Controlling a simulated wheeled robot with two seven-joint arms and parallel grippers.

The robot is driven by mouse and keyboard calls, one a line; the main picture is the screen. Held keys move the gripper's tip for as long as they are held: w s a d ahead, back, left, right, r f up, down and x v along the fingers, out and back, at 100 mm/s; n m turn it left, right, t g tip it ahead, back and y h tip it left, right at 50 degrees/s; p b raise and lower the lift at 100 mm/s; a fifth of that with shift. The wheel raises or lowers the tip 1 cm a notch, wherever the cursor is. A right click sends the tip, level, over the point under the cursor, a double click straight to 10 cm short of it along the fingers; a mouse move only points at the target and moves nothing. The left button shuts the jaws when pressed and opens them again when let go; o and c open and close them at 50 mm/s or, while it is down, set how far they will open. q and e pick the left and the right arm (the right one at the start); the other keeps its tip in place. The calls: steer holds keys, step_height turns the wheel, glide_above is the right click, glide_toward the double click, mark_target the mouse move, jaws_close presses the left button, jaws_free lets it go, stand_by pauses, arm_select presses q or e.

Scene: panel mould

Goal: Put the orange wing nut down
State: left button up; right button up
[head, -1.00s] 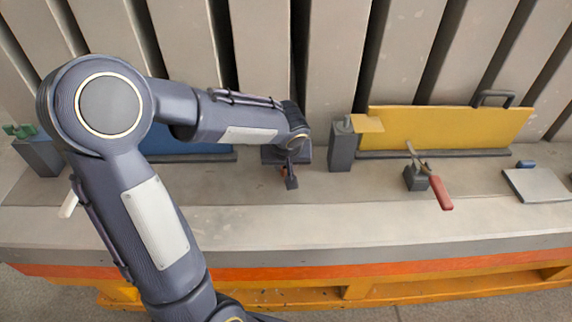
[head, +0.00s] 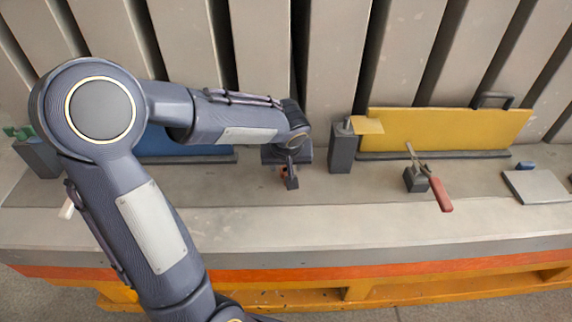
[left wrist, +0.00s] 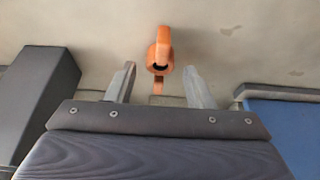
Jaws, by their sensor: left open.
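The orange wing nut (left wrist: 163,48) shows in the left wrist view against the grey bench top, centred just past my left fingertips, with bare gaps to both fingers. A dark hole shows in its middle. In the head view only a small orange bit of the wing nut (head: 283,172) shows beside my left gripper (head: 291,182), which is low over the bench. In the left wrist view my left gripper (left wrist: 160,86) is open, its fingers apart on either side of the nut. I cannot tell whether the nut touches the bench. My right gripper is not in view.
A yellow panel (head: 440,128) with a grey post (head: 342,150) stands right of my gripper. A red-handled clamp (head: 440,193) and a grey plate (head: 536,186) lie further right. A blue panel (head: 185,143) is behind my arm. The bench front (head: 330,222) is clear.

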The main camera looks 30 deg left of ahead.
arm_select(q)
steer(key=p+v, duration=0.1)
steer(key=v, duration=1)
steer(key=s+d+f+m+t+h, duration=0.1)
steer(key=s+d+f+m+h, duration=0.15)
steer(key=s, duration=0.65)
steer(key=s+d+f+m+t+h, duration=0.15)
steer(key=s+h, duration=0.25)
steer(key=s, duration=0.5)
step_height(320, 180, up, 6)
steer(key=p, duration=0.6)
steer(key=shift+d+m+g, duration=0.35)
steer(key=shift+d+m, duration=0.05)
